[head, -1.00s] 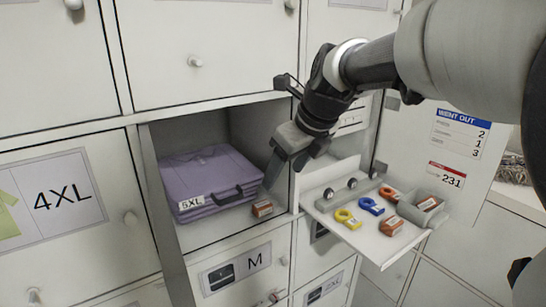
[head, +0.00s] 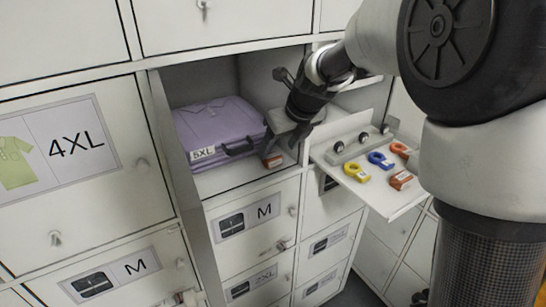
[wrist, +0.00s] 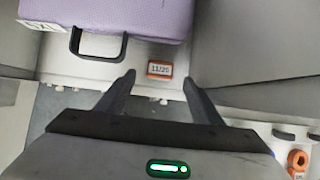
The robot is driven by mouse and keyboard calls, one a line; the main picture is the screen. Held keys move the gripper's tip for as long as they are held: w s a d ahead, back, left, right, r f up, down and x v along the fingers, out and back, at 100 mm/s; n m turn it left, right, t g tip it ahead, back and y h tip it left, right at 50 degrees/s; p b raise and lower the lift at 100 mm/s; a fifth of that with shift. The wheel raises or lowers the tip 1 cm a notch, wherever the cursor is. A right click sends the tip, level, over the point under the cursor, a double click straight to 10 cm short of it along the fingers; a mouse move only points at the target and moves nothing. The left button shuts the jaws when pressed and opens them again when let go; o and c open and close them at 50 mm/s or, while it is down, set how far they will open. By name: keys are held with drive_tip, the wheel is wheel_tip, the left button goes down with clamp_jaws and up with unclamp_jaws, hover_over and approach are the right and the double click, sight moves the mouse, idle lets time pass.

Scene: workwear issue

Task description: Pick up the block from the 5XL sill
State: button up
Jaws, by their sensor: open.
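The block (head: 272,160) is small and orange-brown with a white label. It lies on the front sill of the open 5XL compartment, just right of and in front of the purple 5XL case (head: 215,130). In the wrist view the block (wrist: 159,69) shows a label that looks like "11/25". My gripper (wrist: 159,79) is open, with one finger on each side of the block's line; the block sits at or just beyond the fingertips. I cannot tell whether they touch it. In the head view my gripper (head: 281,147) reaches into the compartment's right side, close to the block.
The case's dark handle (wrist: 100,45) is left of the block, near the left finger. The compartment's right wall stands close to my gripper. A fold-out shelf (head: 362,185) at right carries yellow, blue and orange ring tags and another orange block (head: 401,180).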

sight(272, 155)
drive_tip(key=x, duration=0.4)
drive_tip(key=shift+w+a+f, duration=0.15)
drive_tip(key=shift+w+a, duration=0.05)
drive_tip(key=shift+w, duration=0.1)
drive_tip(key=c, duration=1.1)
